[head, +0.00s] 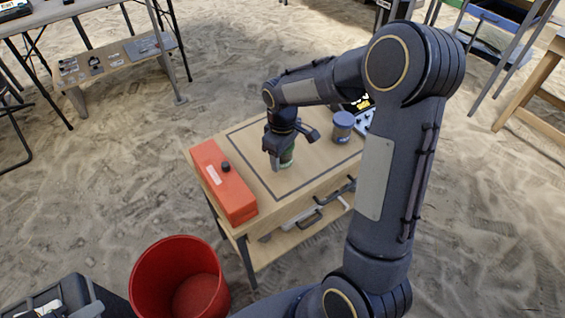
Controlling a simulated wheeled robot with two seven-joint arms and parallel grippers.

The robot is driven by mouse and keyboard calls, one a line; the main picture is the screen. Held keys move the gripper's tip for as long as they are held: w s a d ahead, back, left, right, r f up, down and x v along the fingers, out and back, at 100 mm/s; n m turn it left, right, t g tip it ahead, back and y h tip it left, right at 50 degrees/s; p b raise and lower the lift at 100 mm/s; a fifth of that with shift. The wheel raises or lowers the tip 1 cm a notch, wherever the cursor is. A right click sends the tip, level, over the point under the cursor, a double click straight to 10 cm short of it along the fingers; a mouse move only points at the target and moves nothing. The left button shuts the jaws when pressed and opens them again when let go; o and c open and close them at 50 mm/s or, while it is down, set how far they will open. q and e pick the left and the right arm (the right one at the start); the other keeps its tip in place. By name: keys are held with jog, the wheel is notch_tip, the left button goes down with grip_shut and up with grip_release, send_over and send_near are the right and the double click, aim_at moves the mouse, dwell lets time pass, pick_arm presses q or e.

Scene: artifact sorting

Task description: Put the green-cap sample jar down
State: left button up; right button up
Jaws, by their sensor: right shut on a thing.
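My right gripper (283,150) points down over the wooden table (310,172). It is shut on the green-cap sample jar (288,157), which is mostly hidden by the fingers, so only a green part shows. The jar is inside the dark outline marked on the tabletop, low over the surface or on it; I cannot tell whether it touches. My left gripper is not in view.
A red-orange box (223,180) lies along the table's left edge. A jar with a blue-grey cap (343,126) stands at the back right. A red bin (180,278) stands on the sand in front. The outlined area's left and front parts are clear.

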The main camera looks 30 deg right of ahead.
aim_at(282, 162)
jog(key=shift+w+d+f+b, duration=0.15)
jog(key=shift+f+b, duration=0.2)
jog(key=shift+f, duration=1.35)
jog(key=shift+f, duration=0.2)
jog(key=o, duration=1.1)
jog(key=shift+o, duration=0.2)
jog(key=shift+r, duration=0.15)
